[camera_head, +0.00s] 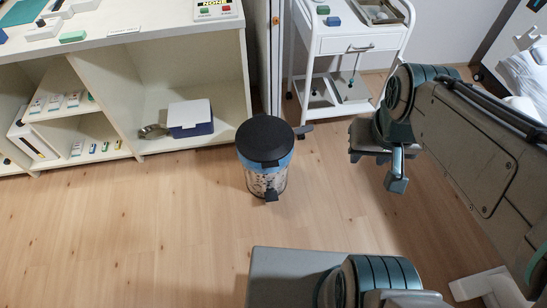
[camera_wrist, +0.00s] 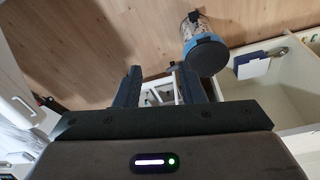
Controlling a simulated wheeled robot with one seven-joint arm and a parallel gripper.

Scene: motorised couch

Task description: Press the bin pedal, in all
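The bin (camera_head: 264,165) is a round can with a black lid (camera_head: 264,138), a blue rim band and a speckled body. It stands upright on the floor with its lid shut. Its dark pedal (camera_head: 271,195) sticks out at the front, low near the floor. In the wrist view the bin (camera_wrist: 205,50) shows beyond the right fingertip, and its pedal is small there (camera_wrist: 193,16). My gripper (camera_wrist: 162,76) is open, with its two dark fingers apart and nothing between them. In the head view my arm is to the right of the bin, apart from it.
A cream shelf unit (camera_head: 190,68) stands behind and left of the bin, holding a blue and white box (camera_head: 190,118). A white trolley (camera_head: 355,45) stands behind at right. A bed (camera_head: 525,70) is at the far right. The floor in front of the bin is clear.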

